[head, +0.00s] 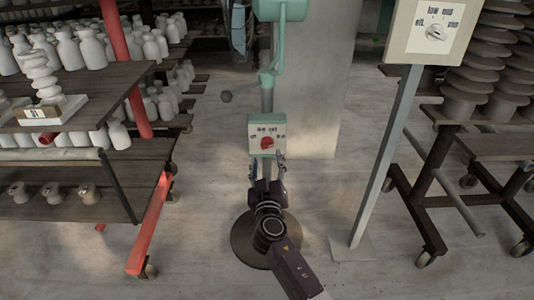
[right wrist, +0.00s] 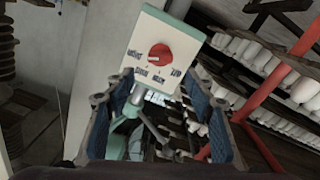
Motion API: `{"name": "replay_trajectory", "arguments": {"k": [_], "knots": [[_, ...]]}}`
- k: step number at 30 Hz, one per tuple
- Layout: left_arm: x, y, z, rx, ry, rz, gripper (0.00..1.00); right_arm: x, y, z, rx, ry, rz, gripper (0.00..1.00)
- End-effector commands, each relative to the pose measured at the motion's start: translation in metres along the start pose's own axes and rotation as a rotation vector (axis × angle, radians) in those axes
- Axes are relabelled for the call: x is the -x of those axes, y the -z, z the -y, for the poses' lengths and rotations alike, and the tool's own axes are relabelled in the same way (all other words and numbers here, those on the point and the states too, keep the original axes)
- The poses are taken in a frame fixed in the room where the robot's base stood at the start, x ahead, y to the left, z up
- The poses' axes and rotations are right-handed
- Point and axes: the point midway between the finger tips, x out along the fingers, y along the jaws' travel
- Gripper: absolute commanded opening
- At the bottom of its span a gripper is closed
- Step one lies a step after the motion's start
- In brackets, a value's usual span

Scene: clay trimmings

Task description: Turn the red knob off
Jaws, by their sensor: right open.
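The red knob (head: 267,143) sits on the white face of a small pale-green control box (head: 267,119) on a green post. Printed labels surround the knob; which one it points to is too small to tell. My right gripper (head: 267,163) is open and empty, just in front of and below the box, fingers pointing towards it. In the right wrist view, the red knob (right wrist: 161,54) and its tilted panel show above and beyond the spread fingers (right wrist: 158,80), apart from them. My left gripper is not in view.
A shelf with white bottles (head: 88,48) and a red frame is at the left. A rack of stacked discs (head: 490,65) is at the right.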

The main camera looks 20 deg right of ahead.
Motion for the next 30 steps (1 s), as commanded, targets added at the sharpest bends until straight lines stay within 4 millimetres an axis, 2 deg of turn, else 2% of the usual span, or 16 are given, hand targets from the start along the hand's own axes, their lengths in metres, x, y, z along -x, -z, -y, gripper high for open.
{"name": "replay_trajectory", "arguments": {"k": [9, 15, 27, 30], "knots": [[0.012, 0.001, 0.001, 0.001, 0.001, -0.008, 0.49, -0.045, -0.001, 0.0, 0.003, 0.0, 0.002, 0.49], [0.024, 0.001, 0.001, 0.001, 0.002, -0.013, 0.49, -0.066, -0.002, 0.001, 0.003, 0.002, 0.002, 0.49], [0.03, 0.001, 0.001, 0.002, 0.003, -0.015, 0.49, -0.073, -0.002, 0.0, 0.002, 0.003, 0.003, 0.49], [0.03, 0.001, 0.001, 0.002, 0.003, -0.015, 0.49, -0.073, -0.002, 0.0, 0.002, 0.003, 0.003, 0.4]]}}
